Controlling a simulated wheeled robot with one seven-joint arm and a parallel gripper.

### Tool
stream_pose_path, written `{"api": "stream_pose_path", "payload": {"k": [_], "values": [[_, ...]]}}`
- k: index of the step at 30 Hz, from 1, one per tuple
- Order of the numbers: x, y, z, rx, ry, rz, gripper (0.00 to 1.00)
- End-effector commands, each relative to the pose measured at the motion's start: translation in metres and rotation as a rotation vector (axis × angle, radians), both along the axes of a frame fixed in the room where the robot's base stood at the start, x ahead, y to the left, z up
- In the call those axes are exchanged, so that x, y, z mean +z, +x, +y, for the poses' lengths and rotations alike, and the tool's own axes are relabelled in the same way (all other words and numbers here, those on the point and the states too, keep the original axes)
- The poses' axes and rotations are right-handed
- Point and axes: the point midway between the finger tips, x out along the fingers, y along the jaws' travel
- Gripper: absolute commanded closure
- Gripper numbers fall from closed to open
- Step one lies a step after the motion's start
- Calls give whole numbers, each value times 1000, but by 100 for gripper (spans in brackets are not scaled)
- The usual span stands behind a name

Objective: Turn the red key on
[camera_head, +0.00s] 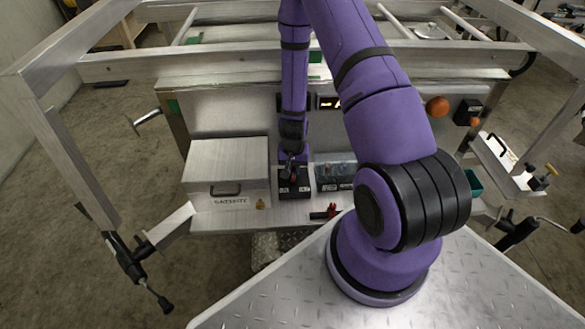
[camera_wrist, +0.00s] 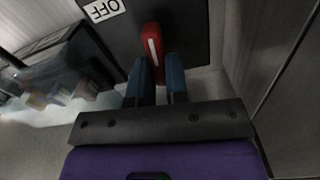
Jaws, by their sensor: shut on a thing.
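The red key (camera_wrist: 152,42) stands out from a dark switch panel (camera_wrist: 185,25) in the wrist view. My gripper (camera_wrist: 158,70) has its two blue fingers at the key's near end, one on each side, and is shut on it. A white label reading OFF (camera_wrist: 102,9) is on the panel to the left of the key. In the head view my gripper (camera_head: 293,166) reaches down to the dark switch box (camera_head: 294,188) on the metal shelf. A little red shows there, but the gripper hides most of the key.
A metal case (camera_head: 227,165) stands just left of the switch box. A clear-covered box (camera_head: 335,174) sits to its right. A small red-and-black item (camera_head: 326,212) lies at the shelf's front edge. Trailer rails (camera_head: 290,65) frame the area.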

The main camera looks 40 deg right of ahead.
Motion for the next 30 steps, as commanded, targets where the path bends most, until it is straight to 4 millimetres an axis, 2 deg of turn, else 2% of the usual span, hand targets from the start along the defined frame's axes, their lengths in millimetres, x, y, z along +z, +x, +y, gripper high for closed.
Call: {"api": "stream_pose_path", "payload": {"k": [12,30], "values": [[0,-2,-2,-232,-1,-1,100],[0,-2,-2,-279,0,-1,100]]}}
